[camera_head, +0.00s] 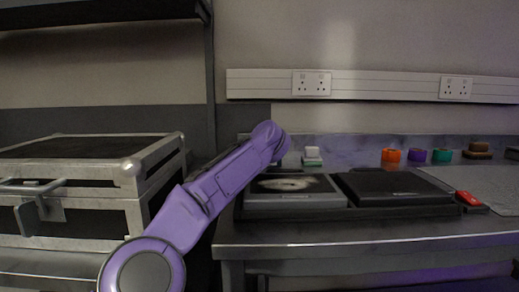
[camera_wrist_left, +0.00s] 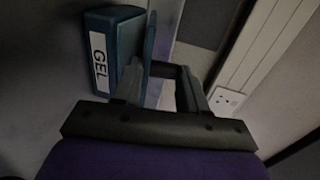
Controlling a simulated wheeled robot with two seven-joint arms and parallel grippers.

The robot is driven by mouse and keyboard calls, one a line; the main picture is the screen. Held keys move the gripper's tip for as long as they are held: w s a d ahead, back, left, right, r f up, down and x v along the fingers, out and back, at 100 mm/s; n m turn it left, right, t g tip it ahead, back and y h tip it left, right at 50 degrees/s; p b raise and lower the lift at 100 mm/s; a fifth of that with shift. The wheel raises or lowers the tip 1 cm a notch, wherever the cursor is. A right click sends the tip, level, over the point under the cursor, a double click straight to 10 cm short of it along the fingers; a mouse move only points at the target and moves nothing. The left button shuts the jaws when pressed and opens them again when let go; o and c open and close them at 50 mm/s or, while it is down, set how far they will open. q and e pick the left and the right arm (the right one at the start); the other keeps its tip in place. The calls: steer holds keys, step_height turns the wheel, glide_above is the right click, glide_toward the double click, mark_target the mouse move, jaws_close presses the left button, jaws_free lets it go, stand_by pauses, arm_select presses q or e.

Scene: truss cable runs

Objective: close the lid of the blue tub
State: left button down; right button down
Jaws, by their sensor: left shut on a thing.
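In the left wrist view the blue tub (camera_wrist_left: 102,50) is at the upper left, with a white GEL label on its side. A thin blue panel (camera_wrist_left: 151,38), which looks like its lid, stands out edge-on beside it, apart from the body at the top. My left gripper (camera_wrist_left: 160,85) is right by the panel, with one finger next to its lower end. It is shut on a dark bar (camera_wrist_left: 166,69) between its fingers; I cannot tell whether this bar belongs to the lid. In the head view my purple left arm rises in the middle, its gripper hidden. My right gripper is not in view.
A metal-framed case (camera_head: 75,212) stands at the left. On the bench (camera_head: 400,240) are a grey-framed tray (camera_head: 292,200) and a black closed case (camera_head: 395,188). A red item (camera_head: 468,198) and orange (camera_head: 391,155), purple (camera_head: 417,155) and green (camera_head: 442,155) pieces sit further right.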

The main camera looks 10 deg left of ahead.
arm_select(q)
steer(key=shift+s+d+f, duration=0.1)
steer(key=shift+f, duration=0.45)
steer(key=shift+f+b, duration=0.1)
steer(key=shift+b, duration=0.2)
steer(key=c, duration=0.8)
jaws_free()
steer(key=shift+o, duration=0.2)
